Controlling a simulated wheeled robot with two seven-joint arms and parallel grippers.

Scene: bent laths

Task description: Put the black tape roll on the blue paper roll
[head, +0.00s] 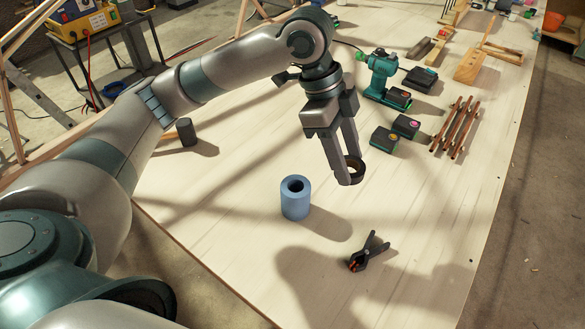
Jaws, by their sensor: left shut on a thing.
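The blue paper roll (295,201) stands upright on the pale wooden table, with its hollow core facing up. The black tape roll (357,168) is between the fingertips of my left gripper (348,174), which is shut on it. The fingers hide part of the tape roll. My left gripper is to the right of the blue roll and a little farther back, apart from it. The tape roll seems to be held above the table, but its exact height is hard to tell. My right gripper is not in view.
A black clamp (368,252) lies in front of the blue roll, to its right. A green drill (380,75), battery packs (386,140) and copper pipes (457,127) lie farther back on the right. The table (420,215) is bare around the blue roll.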

